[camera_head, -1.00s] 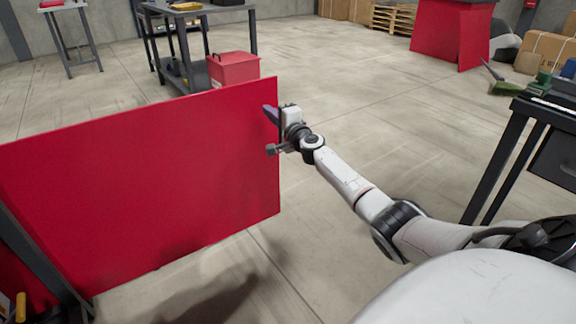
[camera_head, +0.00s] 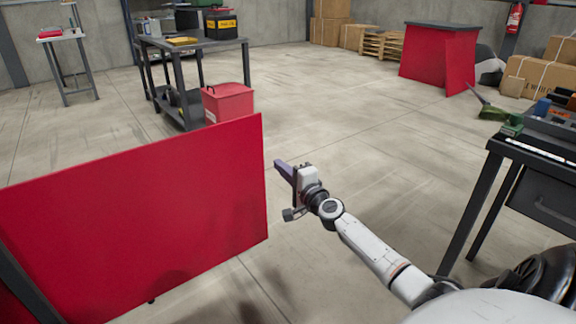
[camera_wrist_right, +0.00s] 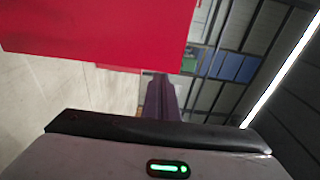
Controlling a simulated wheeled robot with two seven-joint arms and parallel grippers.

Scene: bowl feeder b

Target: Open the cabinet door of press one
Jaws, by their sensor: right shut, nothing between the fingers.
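The red cabinet door (camera_head: 140,215) stands swung out as a large flat panel on the left of the head view, with its free edge toward the middle. My right gripper (camera_head: 281,167) is just right of that free edge, with a small gap showing between them. Its fingers are shut with nothing in them. In the right wrist view the red door (camera_wrist_right: 110,30) fills the upper left, and the shut fingers (camera_wrist_right: 160,90) point past its edge. The cabinet's inside and the door's handle are not visible. My left gripper is not in view.
A red box (camera_head: 228,103) stands behind the door near a grey cart (camera_head: 205,45). A dark workbench (camera_head: 535,150) is at the right. Another red cabinet (camera_head: 437,55) stands far back. The floor (camera_head: 370,130) between them is clear.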

